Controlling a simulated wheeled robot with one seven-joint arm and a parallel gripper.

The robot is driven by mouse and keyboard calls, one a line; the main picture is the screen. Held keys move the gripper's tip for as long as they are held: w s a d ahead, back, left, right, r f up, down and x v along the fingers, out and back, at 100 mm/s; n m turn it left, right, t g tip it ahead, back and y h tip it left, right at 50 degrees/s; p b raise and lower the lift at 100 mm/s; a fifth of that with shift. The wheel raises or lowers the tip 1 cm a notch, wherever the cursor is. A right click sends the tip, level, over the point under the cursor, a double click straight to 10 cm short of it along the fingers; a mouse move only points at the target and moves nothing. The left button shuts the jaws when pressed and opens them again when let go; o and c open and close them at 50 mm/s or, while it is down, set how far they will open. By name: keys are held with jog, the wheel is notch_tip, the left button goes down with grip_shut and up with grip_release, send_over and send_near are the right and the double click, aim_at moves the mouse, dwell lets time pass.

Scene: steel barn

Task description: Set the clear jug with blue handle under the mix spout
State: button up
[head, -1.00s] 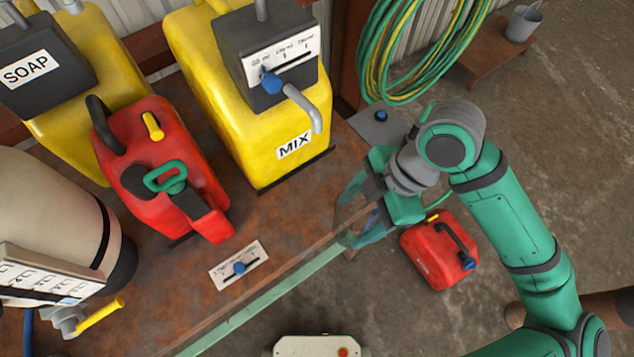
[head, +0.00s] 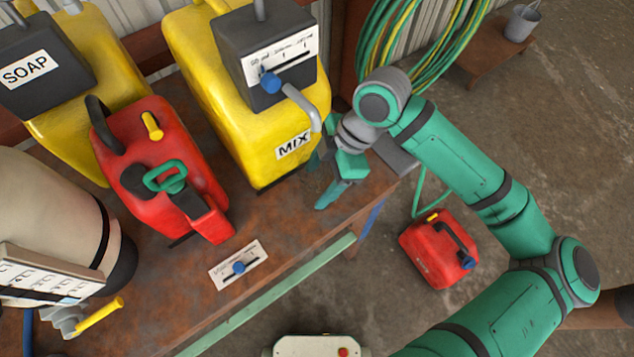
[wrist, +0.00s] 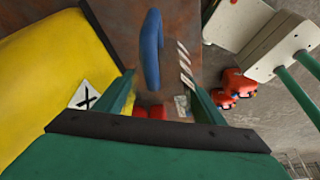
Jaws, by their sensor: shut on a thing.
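The yellow mix container (head: 225,115) stands on the rusty bench, with its grey mix spout (head: 305,108) pointing down at its right front. My gripper (head: 327,172) is beside the container's right front edge, close to the spout and slightly right of it. It is shut on the clear jug, whose see-through body is hard to make out in the head view. In the wrist view the jug's blue handle (wrist: 151,48) stands out beyond my gripper (wrist: 163,88), with white marks to its right. The jug's exact offset from the spout cannot be told.
A red can (head: 165,175) and a slider label card (head: 238,265) are on the bench (head: 290,225), left of my gripper. A yellow soap container (head: 75,115) stands farther left. Another red can (head: 438,250) is on the floor. The bench front is mostly clear.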

aim_at(317, 185)
notch_tip(317, 185, down, 3)
jog(key=shift+w+a+f, duration=0.1)
jog(key=shift+w, duration=0.05)
jog(key=shift+w+a+f, duration=0.1)
jog(key=shift+w+f, duration=0.05)
jog(key=shift+f, duration=0.1)
jog(key=o, duration=1.1)
jog(key=shift+f, duration=0.1)
jog(key=v, duration=1.2)
